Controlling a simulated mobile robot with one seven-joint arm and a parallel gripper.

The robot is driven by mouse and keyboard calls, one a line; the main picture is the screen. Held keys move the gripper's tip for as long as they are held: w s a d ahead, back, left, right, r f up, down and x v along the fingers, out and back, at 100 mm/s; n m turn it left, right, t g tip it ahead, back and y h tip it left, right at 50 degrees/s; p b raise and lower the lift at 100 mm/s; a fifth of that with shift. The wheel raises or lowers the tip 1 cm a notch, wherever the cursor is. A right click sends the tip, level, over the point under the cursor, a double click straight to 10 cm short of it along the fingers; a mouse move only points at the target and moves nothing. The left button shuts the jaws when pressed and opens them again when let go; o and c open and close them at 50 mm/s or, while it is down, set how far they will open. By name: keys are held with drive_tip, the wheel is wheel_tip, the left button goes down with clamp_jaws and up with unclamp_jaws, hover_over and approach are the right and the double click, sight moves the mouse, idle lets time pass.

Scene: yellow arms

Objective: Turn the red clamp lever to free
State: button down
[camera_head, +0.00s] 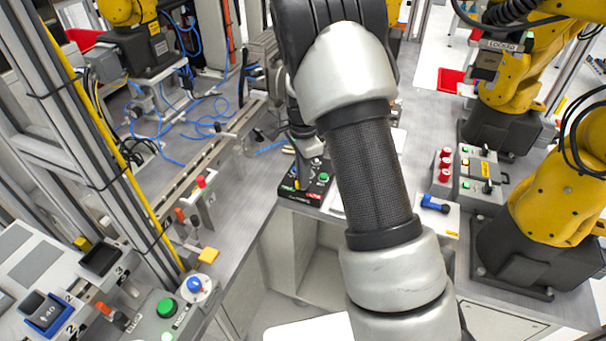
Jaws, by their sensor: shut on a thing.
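My gripper (303,158) points down at a small black control panel (288,193) in the middle of the head view, partly behind my own arm. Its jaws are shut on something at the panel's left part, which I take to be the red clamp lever. The lever is almost wholly hidden by the jaws, so its angle cannot be told. The panel has green buttons (323,178) to the right of the jaws and small red and green markings along its front edge.
A rail with a red-topped handle (200,182) runs to the left. A grey box with red knobs (446,158) and a blue cylinder (434,203) stand to the right, near yellow robot arms (560,190). A green button box (166,308) is at the lower left.

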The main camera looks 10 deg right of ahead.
idle(0.5)
drive_tip(key=c, duration=1.8)
unclamp_jaws()
drive_tip(key=shift+r, duration=0.15)
wheel_tip(320, 180, up, 17)
drive_tip(key=shift+p, duration=0.45)
drive_tip(key=shift+r, duration=0.15)
drive_tip(key=s+r+n+t+p, duration=0.2)
drive_tip(key=s+r+n, duration=0.4)
drive_tip(key=s, duration=0.4)
drive_tip(key=s+r+n+t+p, duration=0.15)
drive_tip(key=s+r+n, duration=0.25)
drive_tip(key=s+r, duration=0.45)
drive_tip(key=s+f+n+t, duration=0.1)
drive_tip(key=s+n+t, duration=0.1)
drive_tip(key=s+n, duration=0.3)
drive_tip(key=s+p, duration=0.1)
drive_tip(key=s, duration=0.3)
drive_tip(key=shift+n, duration=0.3)
